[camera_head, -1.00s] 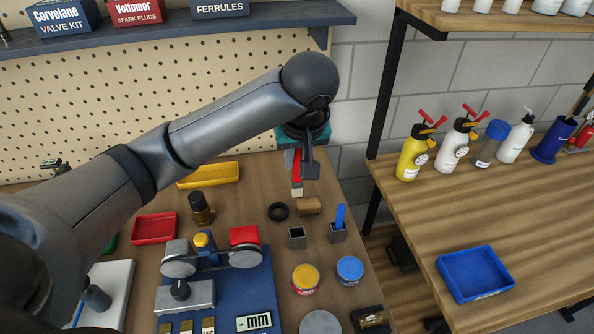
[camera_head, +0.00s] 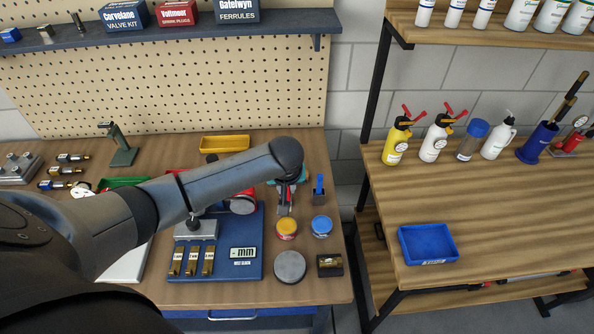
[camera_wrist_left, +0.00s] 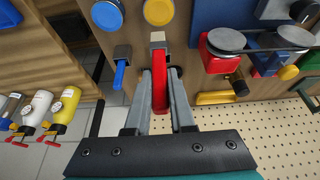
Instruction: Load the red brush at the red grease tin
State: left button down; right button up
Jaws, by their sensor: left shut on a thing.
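My right gripper is not in view.
A blue brush (camera_head: 319,185) stands in a grey holder right of my gripper. The blue gauge base (camera_head: 231,268) with rollers and a red part is to the left. A grey disc (camera_head: 290,266) and a dark block (camera_head: 330,265) lie in front.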

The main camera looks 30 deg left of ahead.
pick_arm(q)
jog(key=shift+s+f, duration=0.15)
jog(key=shift+s, duration=0.1)
jog(key=shift+a+f, duration=0.1)
jog(key=shift+f, duration=0.1)
jog(key=shift+a+f+b, duration=0.15)
jog(key=shift+f+b, duration=0.5)
jog(key=shift+f, duration=0.25)
notch_tip(320, 180, down, 3)
jog(key=b, duration=0.3)
jog(key=shift+f, duration=0.2)
jog(key=shift+f+b, duration=0.35)
jog(key=shift+b, duration=0.3)
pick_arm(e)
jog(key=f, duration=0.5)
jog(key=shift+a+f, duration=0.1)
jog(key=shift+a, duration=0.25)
pick_arm(q)
jog(key=shift+f, duration=0.5)
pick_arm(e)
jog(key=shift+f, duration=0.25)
pick_arm(q)
jog(key=shift+s+f, duration=0.1)
jog(key=shift+f, duration=0.05)
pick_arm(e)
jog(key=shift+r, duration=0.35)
